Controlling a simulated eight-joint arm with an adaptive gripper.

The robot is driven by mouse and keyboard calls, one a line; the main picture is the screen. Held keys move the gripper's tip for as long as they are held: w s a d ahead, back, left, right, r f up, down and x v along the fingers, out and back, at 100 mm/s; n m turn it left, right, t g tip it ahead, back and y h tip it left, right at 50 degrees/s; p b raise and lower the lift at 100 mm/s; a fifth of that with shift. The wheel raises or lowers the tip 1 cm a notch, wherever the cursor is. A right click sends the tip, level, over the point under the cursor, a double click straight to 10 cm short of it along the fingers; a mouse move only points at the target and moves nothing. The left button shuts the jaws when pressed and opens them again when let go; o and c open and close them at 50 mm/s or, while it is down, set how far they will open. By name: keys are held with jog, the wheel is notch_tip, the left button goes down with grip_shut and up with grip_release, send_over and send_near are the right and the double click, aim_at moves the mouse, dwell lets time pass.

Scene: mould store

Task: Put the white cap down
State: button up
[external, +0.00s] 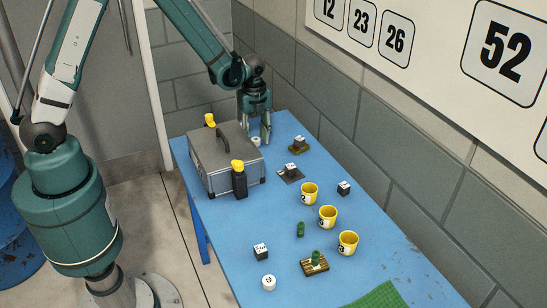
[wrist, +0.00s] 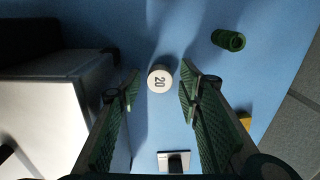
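A round white cap marked 20 (wrist: 159,78) shows in the wrist view between the fingertips of my gripper (wrist: 160,80), with a gap on each side. It appears to stand upright on the blue table. In the external view a white cap (external: 256,141) shows beside my gripper (external: 266,138), which points down behind the toolbox, its fingers partly overlapping each other. My gripper is open and holds nothing. A second white cap (external: 268,282) stands on the table near the front.
A grey toolbox (external: 209,163) stands close to my gripper; its side shows in the wrist view (wrist: 40,120). A green cylinder (wrist: 228,39) lies nearby. Yellow cups (external: 327,217), marked cubes (external: 344,188) and a wooden tray (external: 307,269) occupy the table. A wall borders the right.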

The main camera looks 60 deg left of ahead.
aim_at(255, 139)
notch_tip(255, 139, up, 12)
jog(key=p, duration=0.1)
dwell(0.7)
jog(key=shift+r, duration=0.1)
dwell(0.4)
jog(key=s+d+r+n+t, duration=0.3)
jog(key=s+r+n, duration=0.5)
jog(key=s+r, duration=0.65)
jog(key=s+d+r+n+t, duration=0.1)
jog(key=s+r+n+t, duration=0.1)
jog(key=s+n, duration=0.3)
jog(key=s+d+r+n+t, duration=0.2)
jog(key=s+r+n, duration=0.3)
jog(key=s, duration=0.5)
jog(key=shift+r, duration=0.2)
jog(key=shift+s, duration=0.1)
